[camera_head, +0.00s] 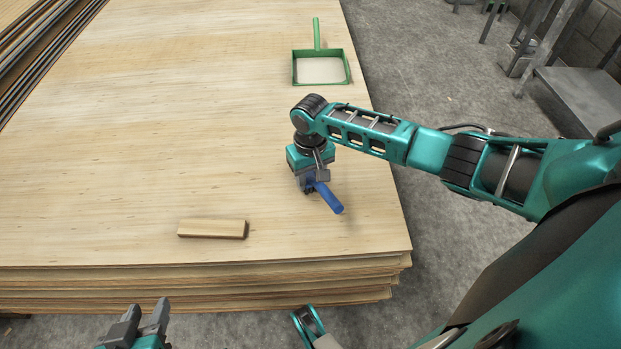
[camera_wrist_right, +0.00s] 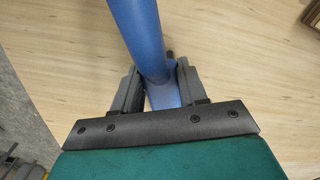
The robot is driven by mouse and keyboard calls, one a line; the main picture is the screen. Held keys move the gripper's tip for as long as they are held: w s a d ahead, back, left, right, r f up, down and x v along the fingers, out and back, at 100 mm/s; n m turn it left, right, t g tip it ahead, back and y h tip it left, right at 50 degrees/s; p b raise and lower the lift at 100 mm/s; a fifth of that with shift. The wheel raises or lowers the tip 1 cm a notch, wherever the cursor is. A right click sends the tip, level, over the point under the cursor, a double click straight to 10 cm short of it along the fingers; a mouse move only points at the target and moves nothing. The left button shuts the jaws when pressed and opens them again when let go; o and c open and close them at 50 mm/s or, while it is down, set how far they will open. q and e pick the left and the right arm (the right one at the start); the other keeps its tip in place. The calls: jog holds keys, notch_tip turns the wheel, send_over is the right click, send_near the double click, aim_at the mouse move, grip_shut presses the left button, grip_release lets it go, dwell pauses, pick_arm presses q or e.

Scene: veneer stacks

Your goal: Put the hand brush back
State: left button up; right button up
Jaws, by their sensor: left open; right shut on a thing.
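The hand brush shows as a blue handle (camera_head: 330,199) near the right front part of the veneer stack. My right gripper (camera_head: 310,187) is shut on it, and the handle sticks out tilted toward the lower right. In the right wrist view the blue handle (camera_wrist_right: 138,35) passes between the two fingers of my right gripper (camera_wrist_right: 155,85). The brush's bristles are hidden or cannot be made out. A green dustpan-like frame (camera_head: 293,70) with a green handle lies at the far right of the stack. My left gripper (camera_head: 140,322) is open and empty, in front of the stack's near edge.
The veneer stack (camera_head: 130,130) has a broad bare top. A small wooden block (camera_head: 212,229) lies near its front edge, left of my right gripper. Grey floor (camera_head: 440,80) runs along the right side. A grey metal bench (camera_head: 580,95) stands at the upper right.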

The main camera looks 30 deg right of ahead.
aim_at(310, 176)
jog(key=shift+r, duration=0.1)
jog(key=o, duration=1)
pick_arm(q)
jog(key=shift+w+r, duration=0.2)
jog(key=shift+r, duration=0.1)
pick_arm(e)
notch_tip(310, 176, up, 12)
jog(key=p, duration=0.5)
jog(key=s+a+f+n+t+y, duration=0.1)
jog(key=s+a+f+t+y, duration=0.1)
jog(key=s+a+f, duration=0.3)
jog(key=s+a+f+n+t+y, duration=0.2)
jog(key=a, duration=0.5)
pick_arm(q)
notch_tip(310, 176, up, 4)
jog(key=shift+s+a+f, duration=0.1)
jog(key=shift+s+a, duration=0.05)
pick_arm(e)
jog(key=s+r+t, duration=0.1)
jog(key=s+t, duration=0.1)
jog(key=s+d+r+t, duration=0.1)
jog(key=s+r+t, duration=0.1)
jog(key=s, duration=0.1)
jog(key=s+d+r+t+h, duration=0.1)
jog(key=s+t, duration=0.1)
jog(key=s, duration=0.1)
jog(key=shift+s+r+t, duration=0.15)
jog(key=shift+r+t, duration=0.15)
jog(key=shift+t, duration=0.1)
